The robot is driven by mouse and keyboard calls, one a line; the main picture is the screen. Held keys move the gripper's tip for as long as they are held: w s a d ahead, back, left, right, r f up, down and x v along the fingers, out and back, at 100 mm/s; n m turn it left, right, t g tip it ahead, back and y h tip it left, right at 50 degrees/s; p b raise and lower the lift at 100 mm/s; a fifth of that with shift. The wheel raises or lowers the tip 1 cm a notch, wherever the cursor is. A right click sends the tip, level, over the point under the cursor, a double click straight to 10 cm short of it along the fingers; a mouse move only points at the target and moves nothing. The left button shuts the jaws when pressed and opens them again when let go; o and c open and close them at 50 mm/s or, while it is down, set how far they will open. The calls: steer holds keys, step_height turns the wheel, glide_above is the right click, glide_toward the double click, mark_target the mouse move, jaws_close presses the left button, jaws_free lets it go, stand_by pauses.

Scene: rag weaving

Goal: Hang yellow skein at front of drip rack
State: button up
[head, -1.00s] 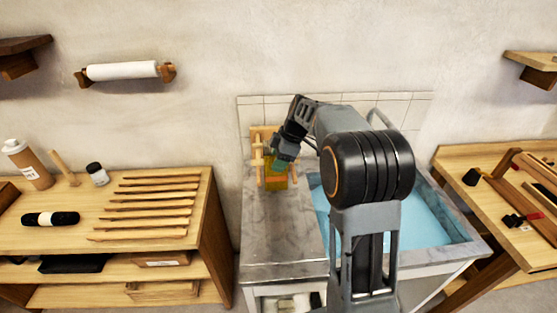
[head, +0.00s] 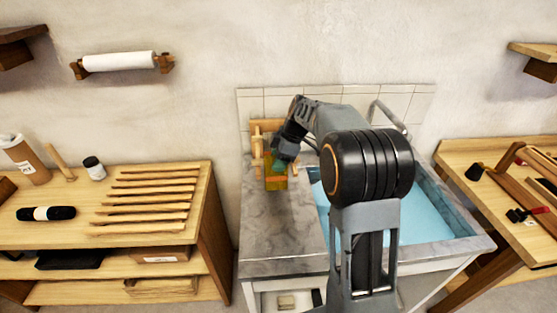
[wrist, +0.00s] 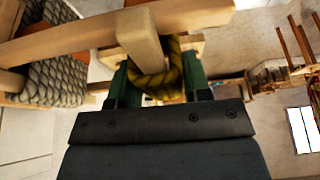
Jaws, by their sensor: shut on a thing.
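The yellow skein (wrist: 158,84) is a twisted loop held between the two green fingers of my gripper (wrist: 157,92). A wooden peg (wrist: 138,38) of the drip rack crosses the skein's loop in the wrist view. I cannot tell whether the skein's weight rests on it. In the head view the wooden drip rack (head: 257,148) stands on the counter against the tiles. My gripper (head: 284,160) is at its right front, with the yellow skein (head: 272,183) low beside it, partly hidden by the fingers.
A grey skein (wrist: 56,80) hangs from the rack at the left of the wrist view. A basin of blue water (head: 425,215) lies right of the rack. The grey marble counter (head: 280,235) in front is clear.

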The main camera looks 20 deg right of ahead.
steer(key=o, duration=1.1)
steer(key=shift+c, duration=0.2)
steer(key=v, duration=1.4)
steer(key=shift+a, duration=0.15)
